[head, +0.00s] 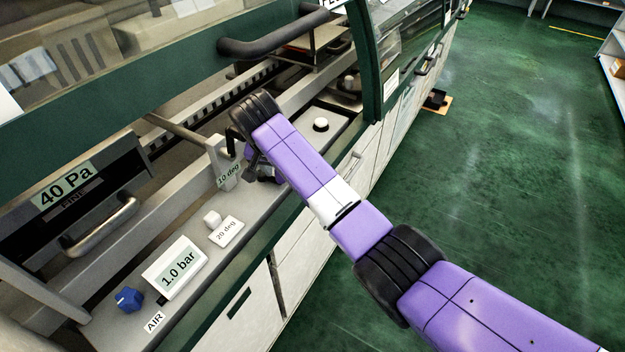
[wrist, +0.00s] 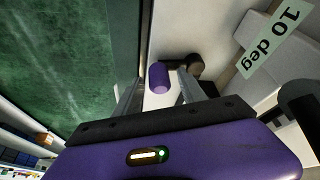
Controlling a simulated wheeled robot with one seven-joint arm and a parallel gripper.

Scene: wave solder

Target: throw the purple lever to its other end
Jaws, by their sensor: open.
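The purple lever (wrist: 159,78) shows in the wrist view as a short purple grip joined to a black pivot at its right. My gripper (wrist: 158,90) is open, and its two fingers stand on either side of the purple grip. I cannot tell whether either finger touches it. In the head view my gripper (head: 266,174) is low over the machine's front ledge, beside the "10 deg" label (head: 229,174). I cannot make out the lever in the head view, where my arm and gripper cover that spot.
A raised green-framed hood with a dark handle (head: 270,46) hangs above. Green floor lies clear at right.

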